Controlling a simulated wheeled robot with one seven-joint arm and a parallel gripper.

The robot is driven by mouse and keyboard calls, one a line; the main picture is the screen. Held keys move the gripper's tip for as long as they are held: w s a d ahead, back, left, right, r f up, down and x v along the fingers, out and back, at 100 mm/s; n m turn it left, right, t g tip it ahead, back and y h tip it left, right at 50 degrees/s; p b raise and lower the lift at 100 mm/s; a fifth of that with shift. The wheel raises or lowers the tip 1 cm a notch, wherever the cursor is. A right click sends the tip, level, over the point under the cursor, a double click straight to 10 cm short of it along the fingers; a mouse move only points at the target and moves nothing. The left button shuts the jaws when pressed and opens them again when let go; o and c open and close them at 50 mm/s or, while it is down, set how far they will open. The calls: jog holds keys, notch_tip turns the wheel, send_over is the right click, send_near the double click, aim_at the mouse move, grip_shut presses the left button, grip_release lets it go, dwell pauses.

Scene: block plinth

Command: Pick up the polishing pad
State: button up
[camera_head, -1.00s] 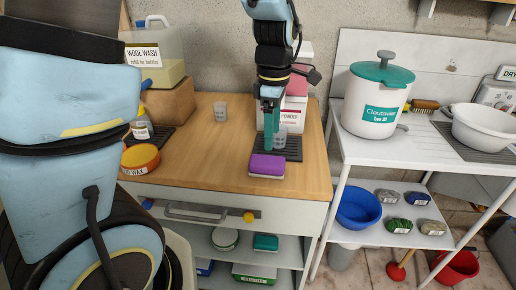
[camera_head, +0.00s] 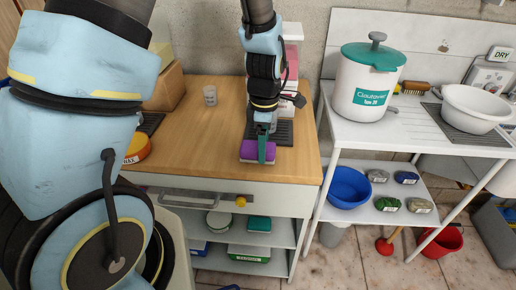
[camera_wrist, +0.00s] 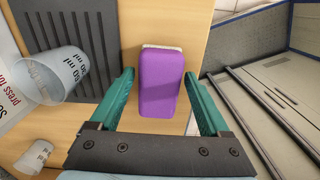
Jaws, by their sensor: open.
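The purple pad with a pale underside, which I take as the polishing pad (camera_head: 248,151), lies on the wooden worktop near its front edge. In the wrist view the pad (camera_wrist: 162,85) lies between my two teal fingers, with a gap on each side. My gripper (camera_head: 262,148) is open above the pad and points down; it also shows in the wrist view (camera_wrist: 159,78). The fingers hide part of the pad in the head view. I cannot tell how far the fingertips are above the worktop.
A dark ribbed mat (camera_wrist: 85,30) and a clear measuring cup (camera_wrist: 62,75) are beside the pad. Another cup (camera_head: 210,96) stands further left, and an orange tin (camera_head: 137,148) at the left edge. A drawer front and shelves are below; a white table (camera_head: 400,125) stands to the right.

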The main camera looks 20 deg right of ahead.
jog(key=shift+f, duration=0.5)
jog(key=c, duration=1.1)
notch_tip(320, 180, up, 10)
jog(key=shift+r+b, duration=0.1)
jog(key=shift+b, duration=0.75)
jog(key=o, duration=0.7)
jog(key=c, duration=0.6)
